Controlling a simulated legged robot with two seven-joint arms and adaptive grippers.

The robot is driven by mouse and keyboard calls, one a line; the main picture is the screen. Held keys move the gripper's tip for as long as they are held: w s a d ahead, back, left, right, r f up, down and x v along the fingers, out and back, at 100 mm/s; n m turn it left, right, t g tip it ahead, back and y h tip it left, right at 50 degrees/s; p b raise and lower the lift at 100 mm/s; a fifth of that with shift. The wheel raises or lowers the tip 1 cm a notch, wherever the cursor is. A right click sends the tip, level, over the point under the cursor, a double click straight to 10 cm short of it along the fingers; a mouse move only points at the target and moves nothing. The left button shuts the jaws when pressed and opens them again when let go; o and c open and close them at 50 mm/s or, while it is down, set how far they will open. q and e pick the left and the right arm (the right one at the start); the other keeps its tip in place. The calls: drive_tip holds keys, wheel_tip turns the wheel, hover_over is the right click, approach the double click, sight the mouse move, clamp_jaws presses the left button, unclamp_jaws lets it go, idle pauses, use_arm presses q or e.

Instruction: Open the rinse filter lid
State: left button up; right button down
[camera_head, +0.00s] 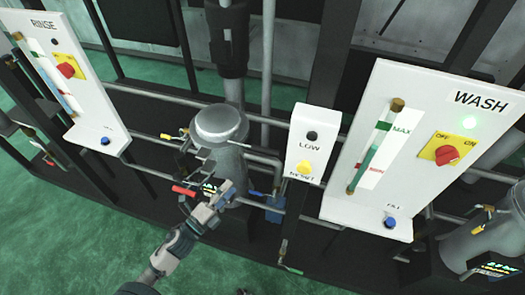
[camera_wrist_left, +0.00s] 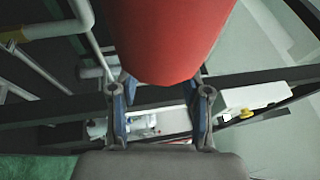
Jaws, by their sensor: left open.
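The filter housing left of centre, nearer the RINSE panel, is a grey metal cylinder with a round lid (camera_head: 220,122). The lid sits on top and looks closed. A red handle (camera_head: 183,190) shows in front of the housing, beside my left gripper (camera_head: 203,203). In the left wrist view a large red rounded piece, which looks like this handle (camera_wrist_left: 178,35), fills the top middle, in front of the fingers. My left gripper's two fingers (camera_wrist_left: 161,95) stand apart on either side below it. I cannot tell whether they touch it. My right gripper is not in view.
The RINSE panel (camera_head: 85,105) stands at left and the WASH panel (camera_head: 430,100) at right. A small white LOW box (camera_head: 310,130) is right of the housing. Pipes and valves crowd the frame around it. A second filter housing (camera_head: 460,250) is at lower right. Green floor lies at lower left.

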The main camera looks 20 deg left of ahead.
use_arm(q)
drive_tip(key=d, duration=0.2)
drive_tip(key=p, duration=0.1)
approach(265, 152)
drive_tip(key=w, duration=0.2)
drive_tip(key=x, duration=0.3)
drive_tip(key=p+x, duration=0.1)
drive_tip(key=x, duration=0.2)
drive_tip(key=d+x, duration=0.1)
drive_tip(key=x, duration=0.2)
drive_tip(key=shift+s+f, duration=0.1)
drive_tip(key=shift+f, duration=0.15)
drive_tip(key=shift+a, duration=0.5)
drive_tip(key=shift+a+f, duration=0.1)
drive_tip(key=c, duration=0.7)
clamp_jaws()
drive_tip(key=shift+s+d, duration=0.1)
drive_tip(key=shift+d, duration=0.15)
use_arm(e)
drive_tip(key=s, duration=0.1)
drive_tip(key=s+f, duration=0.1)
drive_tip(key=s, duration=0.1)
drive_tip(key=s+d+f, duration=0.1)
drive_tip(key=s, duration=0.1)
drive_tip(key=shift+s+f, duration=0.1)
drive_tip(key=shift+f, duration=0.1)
